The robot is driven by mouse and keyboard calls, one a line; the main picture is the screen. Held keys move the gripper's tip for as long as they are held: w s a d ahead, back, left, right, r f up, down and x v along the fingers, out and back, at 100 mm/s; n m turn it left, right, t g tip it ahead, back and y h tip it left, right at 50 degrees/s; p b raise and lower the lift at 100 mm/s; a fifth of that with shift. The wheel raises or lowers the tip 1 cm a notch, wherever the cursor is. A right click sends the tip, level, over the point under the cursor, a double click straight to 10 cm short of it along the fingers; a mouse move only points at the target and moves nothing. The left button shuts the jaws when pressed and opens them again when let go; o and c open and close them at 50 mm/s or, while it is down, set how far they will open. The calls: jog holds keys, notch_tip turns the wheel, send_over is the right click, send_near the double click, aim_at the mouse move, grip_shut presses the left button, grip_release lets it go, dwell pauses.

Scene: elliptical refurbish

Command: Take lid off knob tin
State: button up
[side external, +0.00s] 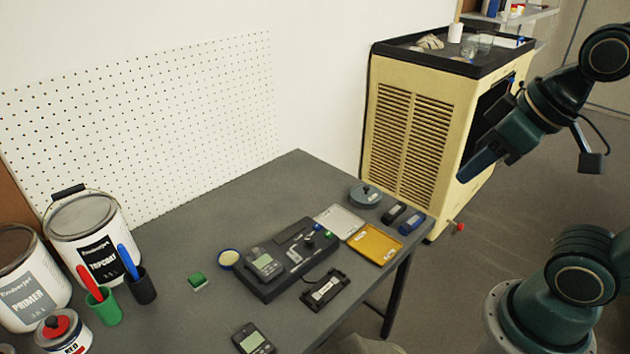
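A round grey tin (366,194) with a small dark knob on top stands at the far right end of the dark table. Its lid appears to be on. My gripper (463,177) is raised at the right, in front of the beige cabinet in the picture, well apart from both tins. Its fingers are seen side-on, so their opening is hidden. Nothing shows hanging from them.
A white tray (340,220), a yellow tray (375,243) and dark small devices (394,213) surround the grey tin. A black station (284,285) holds a meter. Paint cans (91,232) and pen cups (104,306) stand left. The table's back middle is clear.

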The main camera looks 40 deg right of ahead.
jog(key=shift+o, duration=0.7)
jog(key=w+d+m+g, duration=0.2)
jog(key=w+d, duration=0.3)
jog(key=w, duration=0.7)
jog(key=w+d+m+g, duration=0.1)
jog(key=w+d+m, duration=0.3)
jog(key=w, duration=0.7)
jog(key=w+d+f+m+g, duration=0.1)
jog(key=w+d+f, duration=0.5)
jog(key=d+f, duration=0.2)
jog(key=w+d+f+m+g, duration=0.1)
jog(key=w+d+f, duration=0.5)
jog(key=f, duration=0.7)
jog(key=shift+w+d+f+m+g, duration=0.35)
jog(key=shift+d+m, duration=0.15)
jog(key=shift+d, duration=0.7)
